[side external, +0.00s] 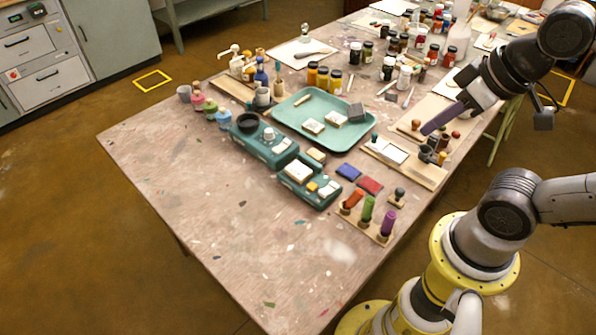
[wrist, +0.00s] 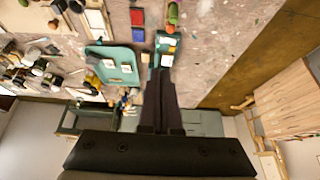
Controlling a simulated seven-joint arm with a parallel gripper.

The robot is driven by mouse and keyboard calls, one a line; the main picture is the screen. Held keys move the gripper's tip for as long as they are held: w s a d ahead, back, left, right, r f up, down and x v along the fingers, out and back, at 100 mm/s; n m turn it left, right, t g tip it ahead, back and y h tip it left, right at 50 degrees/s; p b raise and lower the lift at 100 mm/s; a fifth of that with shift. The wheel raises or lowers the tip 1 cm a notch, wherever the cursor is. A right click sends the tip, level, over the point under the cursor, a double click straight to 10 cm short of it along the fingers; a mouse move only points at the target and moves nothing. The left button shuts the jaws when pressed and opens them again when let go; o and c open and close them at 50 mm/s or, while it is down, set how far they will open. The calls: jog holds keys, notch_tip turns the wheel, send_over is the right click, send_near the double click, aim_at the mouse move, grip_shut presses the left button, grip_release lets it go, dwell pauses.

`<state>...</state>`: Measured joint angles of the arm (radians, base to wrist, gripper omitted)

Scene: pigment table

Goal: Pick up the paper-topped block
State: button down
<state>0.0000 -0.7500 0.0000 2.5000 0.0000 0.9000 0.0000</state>
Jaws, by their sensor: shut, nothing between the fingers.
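Two blocks with pale, paper-like tops, a left one (side external: 313,126) and a right one (side external: 335,119), lie in the teal tray (side external: 288,112). A similar pale-topped block (side external: 298,172) sits on a teal device (side external: 313,196) in front of the tray. I cannot tell which one is the paper-topped block. My gripper (side external: 426,130) is shut and empty, held above the right side of the table, apart from the blocks. In the wrist view its fingers (wrist: 157,62) point up the picture, to the right of the tray (wrist: 97,50).
A grey block (side external: 356,112) lies in the tray's right end. A second teal device (side external: 265,146) stands beside the tray. Blue (side external: 348,171) and red (side external: 370,185) pads and a rack of coloured handles (side external: 367,212) are near the right edge. Jars crowd the back. The front left table is clear.

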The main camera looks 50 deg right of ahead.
jog(key=shift+c, duration=1.4)
grip_release()
